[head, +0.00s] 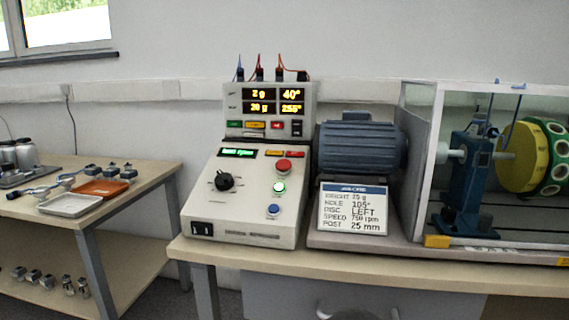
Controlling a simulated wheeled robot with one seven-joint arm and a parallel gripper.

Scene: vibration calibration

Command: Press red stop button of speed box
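The speed box (240,204) is a light grey console with a sloped front, standing at the left end of the main bench. Its red stop button (284,166) is the top one of a column of round buttons on the right of the panel. A lit green button (279,187) is below it and a blue button (273,209) is lowest. A black knob (224,181) is on the left, under a small green-lit display (238,153). Nothing covers the red button. My gripper cannot be made out in the head view.
A display unit (270,110) with orange digits stands behind the speed box. A blue motor (361,146) and a white placard (352,209) are to its right, then a clear-walled enclosure with a yellow disc (523,157). A side table (140,185) with trays is at left.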

